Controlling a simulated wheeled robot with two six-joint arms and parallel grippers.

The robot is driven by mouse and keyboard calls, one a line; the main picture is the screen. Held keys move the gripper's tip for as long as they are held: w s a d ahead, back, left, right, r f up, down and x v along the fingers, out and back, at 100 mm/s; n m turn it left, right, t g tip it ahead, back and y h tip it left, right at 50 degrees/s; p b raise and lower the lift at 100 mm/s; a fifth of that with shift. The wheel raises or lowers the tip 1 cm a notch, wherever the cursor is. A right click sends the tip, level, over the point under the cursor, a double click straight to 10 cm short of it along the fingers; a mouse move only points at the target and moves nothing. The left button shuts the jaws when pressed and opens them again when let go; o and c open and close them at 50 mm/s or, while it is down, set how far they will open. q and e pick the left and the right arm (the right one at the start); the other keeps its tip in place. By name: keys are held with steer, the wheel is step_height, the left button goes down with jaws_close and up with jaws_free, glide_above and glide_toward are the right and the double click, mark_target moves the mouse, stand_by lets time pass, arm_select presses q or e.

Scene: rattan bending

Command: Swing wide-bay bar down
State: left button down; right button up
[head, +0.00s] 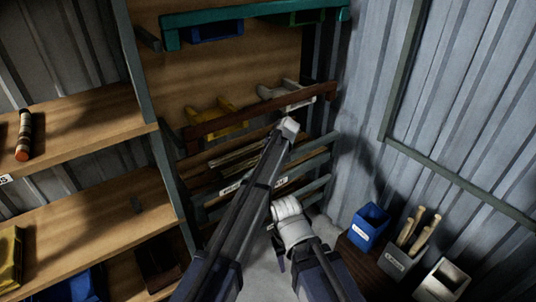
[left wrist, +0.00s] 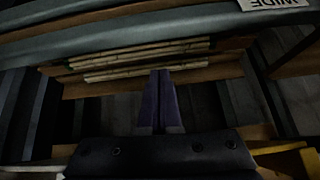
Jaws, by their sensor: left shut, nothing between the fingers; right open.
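The wide-bay bar (head: 315,147) is a grey-green bar across the lower bay, with a pale label near its left part. It also shows along the top of the left wrist view (left wrist: 110,30), with an upside-down label reading WIDE (left wrist: 274,4). Thin rattan poles (left wrist: 140,60) lie on the wooden shelf by the bar.
A red-brown bar (head: 235,120) crosses the bay above, with yellow pieces (head: 215,115) behind it. A teal bar (head: 255,11) is at the top. Shelves (head: 85,115) stand left. A blue bin (head: 369,225) and a grey bin with sticks (head: 398,260) stand at right.

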arm_select(q)
steer(key=w+d, duration=0.2)
steer(key=w, duration=0.1)
steer(key=shift+d+r+n+t, duration=0.2)
steer(key=shift+r+n+t, duration=0.1)
steer(key=shift+r, duration=0.1)
steer(key=shift+s, duration=0.1)
steer(key=shift+f, duration=0.15)
steer(key=shift+w+a+f+b, duration=0.25)
steer(key=shift+w+f+b, duration=0.1)
steer(key=shift+f+b, duration=0.25)
steer(key=b+x, duration=0.6)
steer(key=x, duration=0.2)
steer(key=shift+a+f+b, duration=0.1)
steer(key=shift+f+b, duration=0.1)
steer(key=shift+b, duration=0.2)
steer(key=shift+s+f, duration=0.1)
steer(key=s+d, duration=0.2)
steer(key=s, duration=0.1)
steer(key=shift+r, duration=0.2)
steer(key=shift+w, duration=0.1)
